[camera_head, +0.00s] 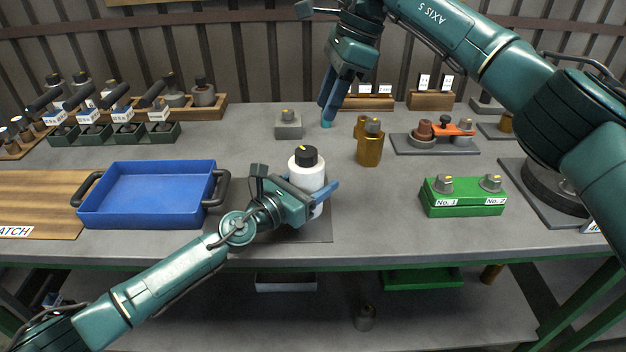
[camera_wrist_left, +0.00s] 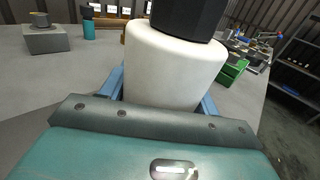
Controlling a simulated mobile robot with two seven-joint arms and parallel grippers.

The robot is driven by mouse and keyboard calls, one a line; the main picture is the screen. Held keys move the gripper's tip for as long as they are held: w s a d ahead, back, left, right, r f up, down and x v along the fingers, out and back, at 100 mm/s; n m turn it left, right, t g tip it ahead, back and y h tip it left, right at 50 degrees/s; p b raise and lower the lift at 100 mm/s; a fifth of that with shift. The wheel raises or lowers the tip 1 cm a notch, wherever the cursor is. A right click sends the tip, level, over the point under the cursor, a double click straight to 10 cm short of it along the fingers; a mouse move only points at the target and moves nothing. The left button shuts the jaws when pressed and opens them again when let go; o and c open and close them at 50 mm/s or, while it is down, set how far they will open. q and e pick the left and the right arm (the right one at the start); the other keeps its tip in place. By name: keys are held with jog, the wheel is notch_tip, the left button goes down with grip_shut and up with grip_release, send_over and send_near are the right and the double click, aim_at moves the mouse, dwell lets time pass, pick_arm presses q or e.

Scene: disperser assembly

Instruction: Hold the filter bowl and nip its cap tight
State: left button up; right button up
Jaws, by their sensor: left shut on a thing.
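The white filter bowl (camera_head: 307,172) stands upright near the front middle of the bench. Its black cap (camera_head: 306,156) sits on top and bears a yellow mark. My left gripper (camera_head: 318,196) is shut around the bowl's body, below the cap. In the left wrist view the white bowl (camera_wrist_left: 172,65) is between the blue fingers, with the black cap (camera_wrist_left: 188,15) partly cut off by the top edge. My right gripper (camera_head: 327,112) points down farther back on the bench, apart from the bowl and cap. Its finger gap is not clear from this angle.
A blue tray (camera_head: 150,217) stands left of the bowl. A grey block with a knob (camera_head: 288,130), brass cylinders (camera_head: 370,150) and a green block (camera_head: 462,204) marked No. 1 and No. 2 stand around. Bare bench lies between bowl and green block.

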aim_at(300, 151)
jog(key=shift+o, duration=0.6)
jog(key=o, duration=0.4)
jog(key=a+f+y, duration=0.1)
jog(key=a+f+m+y, duration=0.1)
jog(key=a, duration=0.1)
jog(key=s+a+f+y, duration=0.1)
jog(key=shift+s+a, duration=0.1)
jog(key=shift+a, duration=0.15)
jog(key=s+a+m+t+y, duration=0.2)
jog(key=s+a+m+y, duration=0.35)
jog(key=m+y, duration=0.7)
jog(key=s+d+f+m+t+h, duration=0.1)
jog(key=d+f+m+t+h, duration=0.25)
jog(key=m, duration=0.85)
jog(key=d+f+m+t+h, duration=0.25)
jog(key=d+m+t, duration=0.2)
jog(key=m, duration=0.65)
jog(key=s+d+f+m+t+h, duration=0.1)
jog(key=d+f+m+t+h, duration=0.25)
jog(key=m, duration=0.85)
jog(key=shift+t, duration=0.95)
jog(key=x, duration=0.4)
jog(key=r+x, duration=0.1)
jog(key=x, duration=0.6)
jog(key=shift+w+a+r, duration=0.15)
jog(key=shift+w+a, duration=0.1)
